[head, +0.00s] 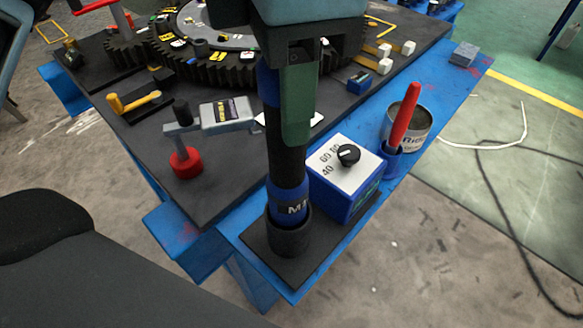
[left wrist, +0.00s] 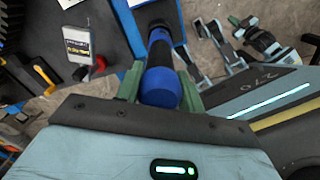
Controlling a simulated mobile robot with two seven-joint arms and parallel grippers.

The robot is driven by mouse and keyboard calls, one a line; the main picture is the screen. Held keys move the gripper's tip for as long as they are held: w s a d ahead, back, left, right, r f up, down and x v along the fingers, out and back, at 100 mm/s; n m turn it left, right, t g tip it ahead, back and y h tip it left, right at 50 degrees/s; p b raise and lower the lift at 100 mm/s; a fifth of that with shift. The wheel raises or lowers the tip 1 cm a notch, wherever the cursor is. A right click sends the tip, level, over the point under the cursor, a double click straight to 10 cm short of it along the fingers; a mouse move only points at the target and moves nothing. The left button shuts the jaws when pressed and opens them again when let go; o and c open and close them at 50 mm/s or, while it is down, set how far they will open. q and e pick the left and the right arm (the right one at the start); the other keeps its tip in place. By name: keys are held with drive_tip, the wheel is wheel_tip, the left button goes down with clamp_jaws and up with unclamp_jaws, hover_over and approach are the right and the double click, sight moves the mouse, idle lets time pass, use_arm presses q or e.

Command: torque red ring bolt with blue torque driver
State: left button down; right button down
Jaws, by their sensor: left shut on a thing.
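My left gripper (head: 298,140) comes down from the top and its green fingers are shut on the blue torque driver (head: 288,202), a black shaft with blue bands and an "M1" label. The driver stands upright, its lower end inside a black round cup (head: 290,240). In the left wrist view the driver's blue end (left wrist: 160,88) sits between the green fingers. A red ring (head: 185,163) surrounds the foot of a post below a grey lever (head: 215,116) with a black top; it also shows in the left wrist view (left wrist: 99,64). My right gripper is not in view.
A blue box with a black dial (head: 347,155) stands right of the cup. A red pen-like tool (head: 404,112) stands in a blue holder before a tin (head: 420,125). A yellow-handled lever (head: 135,101) lies left on the dark board. A large black gear (head: 215,72) is behind.

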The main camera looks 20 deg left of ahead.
use_arm(q)
drive_tip(key=shift+r+p, duration=1.3)
drive_tip(key=shift+r, duration=0.6)
drive_tip(key=shift+r+p, duration=1.65)
drive_tip(key=shift+r, duration=0.65)
